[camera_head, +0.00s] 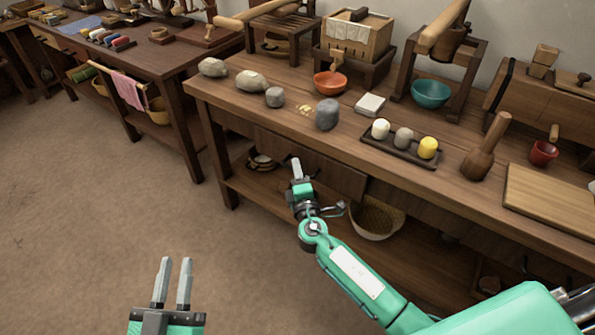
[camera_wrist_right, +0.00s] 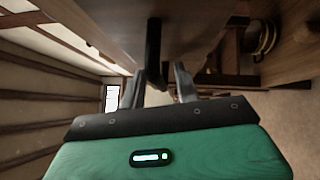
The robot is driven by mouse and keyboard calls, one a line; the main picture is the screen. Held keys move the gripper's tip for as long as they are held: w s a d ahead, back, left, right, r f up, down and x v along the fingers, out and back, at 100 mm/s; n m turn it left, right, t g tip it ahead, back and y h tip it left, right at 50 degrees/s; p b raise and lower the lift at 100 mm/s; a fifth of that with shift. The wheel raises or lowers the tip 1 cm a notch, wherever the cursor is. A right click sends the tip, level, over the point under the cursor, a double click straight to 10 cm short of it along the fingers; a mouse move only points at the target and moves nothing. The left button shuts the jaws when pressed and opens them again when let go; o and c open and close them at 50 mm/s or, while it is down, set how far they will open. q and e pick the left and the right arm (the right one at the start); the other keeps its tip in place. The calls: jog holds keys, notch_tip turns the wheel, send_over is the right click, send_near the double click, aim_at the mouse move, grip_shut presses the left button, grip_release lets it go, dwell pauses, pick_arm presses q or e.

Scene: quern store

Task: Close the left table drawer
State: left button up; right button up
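The left table drawer (camera_head: 338,178) has a dark wooden front under the long table's top, left of the woven basket. It seems to stand somewhat out from the table, but how far I cannot tell. My right gripper (camera_head: 296,166) is at the left part of this drawer front. In the right wrist view, the drawer front (camera_wrist_right: 112,28) fills the top middle, with a dark upright handle (camera_wrist_right: 154,42) on it. The right gripper (camera_wrist_right: 158,82) has its fingers apart, with the handle lined up between them; contact is unclear. My left gripper (camera_head: 172,270) is open and empty, low over the floor.
The long table (camera_head: 240,108) bears stones, bowls, a tray with three coloured pieces and wooden tools. A woven basket (camera_head: 376,218) sits on the shelf below, beside my right forearm. The floor (camera_head: 90,215) at left is clear.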

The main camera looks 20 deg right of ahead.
aim_at(304, 161)
pick_arm(q)
jog(key=shift+r, duration=0.1)
pick_arm(e)
jog(key=shift+w, duration=0.15)
pick_arm(q)
jog(key=shift+w, duration=0.1)
pick_arm(e)
grip_shut()
